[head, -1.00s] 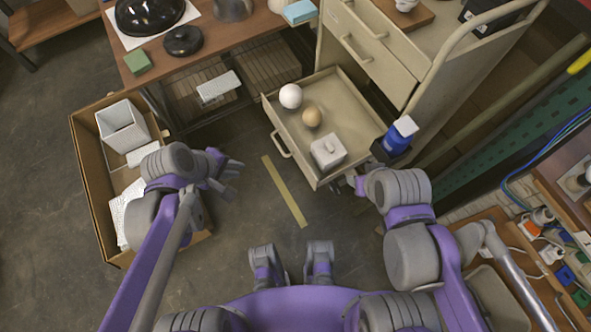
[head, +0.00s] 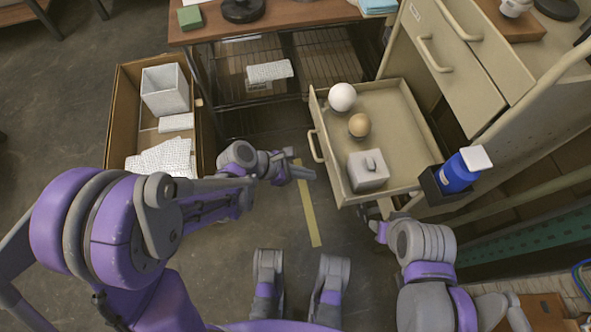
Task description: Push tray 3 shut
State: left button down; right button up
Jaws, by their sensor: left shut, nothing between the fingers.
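The open tray (head: 400,108) sticks out of the beige cabinet (head: 455,62). It holds a white ball (head: 342,97), a tan ball (head: 359,125) and a white block with a small knob (head: 368,172). Its handle (head: 315,146) is on the left-facing front. No number is legible, so I cannot tell whether it is tray 3. My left gripper (head: 303,173) is shut and empty, a little left of and below the handle, apart from it. My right gripper (head: 374,217) is below the tray's near side, mostly hidden by the tray and my own arm.
A blue bottle (head: 460,170) sits in a dark holder on the cabinet's near side. A cardboard box (head: 124,110) with white items stands at the left. A wooden table (head: 285,17) is behind. Yellow tape (head: 307,205) marks otherwise clear floor before the tray.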

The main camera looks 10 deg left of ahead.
aim_at(336, 174)
pick_arm(q)
jog(key=d, duration=0.1)
jog(key=w+d+f, duration=0.1)
jog(key=d, duration=0.3)
jog(key=shift+w+d+f+b, duration=0.2)
jog(key=shift+w+f+b, duration=0.05)
jog(key=shift+w+b, duration=0.15)
jog(key=shift+d, duration=0.1)
jog(key=w+d, duration=0.2)
jog(key=d, duration=0.6)
jog(key=w+d, duration=0.3)
jog(key=d, duration=0.5)
jog(key=w+d, duration=0.3)
jog(key=d, duration=0.5)
jog(key=shift+d+p, duration=0.25)
jog(key=shift+p, duration=0.1)
jog(key=shift+d, duration=0.1)
